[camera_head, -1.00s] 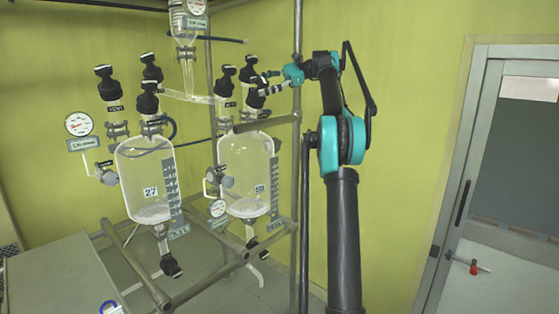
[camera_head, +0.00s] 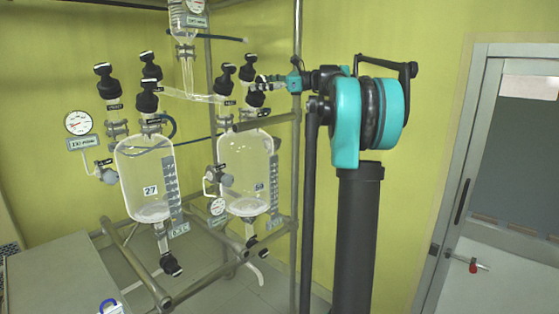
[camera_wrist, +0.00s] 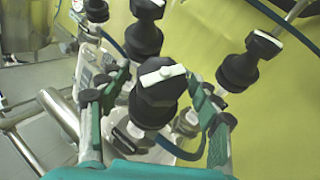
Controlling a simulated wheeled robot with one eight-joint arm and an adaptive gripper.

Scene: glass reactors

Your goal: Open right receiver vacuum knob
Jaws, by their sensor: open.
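The right receiver (camera_head: 246,168) is a clear glass vessel with several black knobs on top. My gripper (camera_head: 262,84) is at these knobs, reaching in from the right. In the wrist view my gripper (camera_wrist: 158,84) is open, with one finger on each side of a black faceted knob (camera_wrist: 158,97) with a white bar on its top. A gap shows between the knob and the right finger; contact on the left is unclear. The same knob appears to be the front one (camera_head: 256,98) in the head view, partly hidden by the gripper. The knob labels are too small to read.
The left receiver (camera_head: 143,168), marked 27, stands beside it with its own black knobs. Two other black knobs, one upper (camera_wrist: 146,30) and one right (camera_wrist: 246,62), stand near my fingers. A metal frame post (camera_head: 297,200) rises close to my arm.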

